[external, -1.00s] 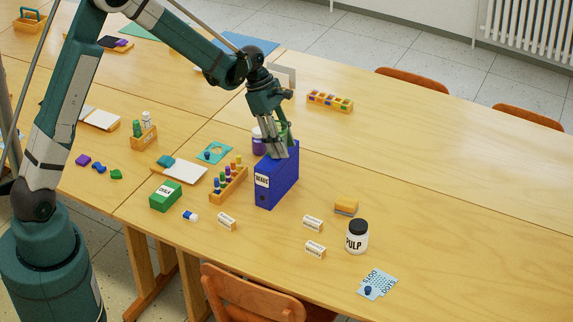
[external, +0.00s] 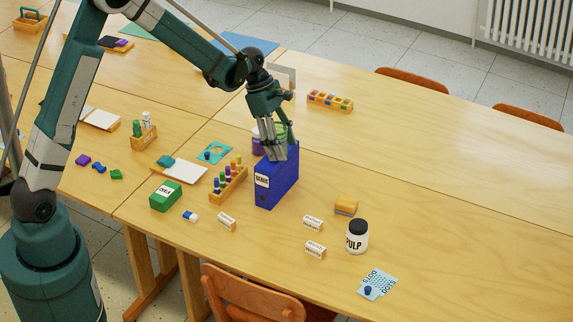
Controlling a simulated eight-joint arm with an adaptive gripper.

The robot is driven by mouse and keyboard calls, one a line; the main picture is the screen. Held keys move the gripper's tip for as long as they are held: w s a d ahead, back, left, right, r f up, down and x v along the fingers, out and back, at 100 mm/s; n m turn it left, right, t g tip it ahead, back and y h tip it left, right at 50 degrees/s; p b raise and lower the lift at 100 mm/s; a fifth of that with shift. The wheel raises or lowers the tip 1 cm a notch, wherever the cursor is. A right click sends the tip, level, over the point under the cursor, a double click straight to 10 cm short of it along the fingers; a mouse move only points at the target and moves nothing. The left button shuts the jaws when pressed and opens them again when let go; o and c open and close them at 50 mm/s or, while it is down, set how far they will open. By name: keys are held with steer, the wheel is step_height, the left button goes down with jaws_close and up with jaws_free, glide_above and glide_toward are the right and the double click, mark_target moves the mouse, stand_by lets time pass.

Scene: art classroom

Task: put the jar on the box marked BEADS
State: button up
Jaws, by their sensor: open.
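The blue box (external: 277,182) with a white label that seems to read BEADS stands upright on the table. My gripper (external: 277,155) points down at the box's top edge; its fingers are open and overlap the top in this view. A purple container (external: 258,143) shows partly behind the box, left of the fingers. A white jar (external: 357,238) with a black lid, marked PULP, stands upright on the table to the right, apart from my gripper.
A rack of coloured pegs (external: 229,183) and a green box (external: 165,196) stand left of the blue box. The table's far right is clear.

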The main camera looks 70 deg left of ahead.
steer(key=shift+r, duration=0.1)
steer(key=v, duration=1.2)
steer(key=shift+p, duration=0.4)
stand_by(0.4)
steer(key=s+d+r+m+t+y, duration=0.1)
steer(key=s+d+r+m, duration=0.55)
steer(key=d, duration=0.35)
steer(key=s+d+r+m+y, duration=0.1)
steer(key=s+d+r+m, duration=0.6)
steer(key=d, duration=0.3)
steer(key=s+d+m+t, duration=0.1)
steer(key=s+d+m, duration=0.3)
steer(key=s, duration=0.2)
steer(key=s+d+m+t+y, duration=0.1)
steer(key=s+d+m, duration=0.2)
steer(key=s+m, duration=0.2)
steer(key=s+d+m+t, duration=0.1)
steer(key=s+d+m, duration=0.3)
steer(key=s, duration=0.5)
steer(key=shift+s+d+r, duration=0.25)
steer(key=shift+d+r, duration=0.1)
steer(key=shift+r, duration=0.1)
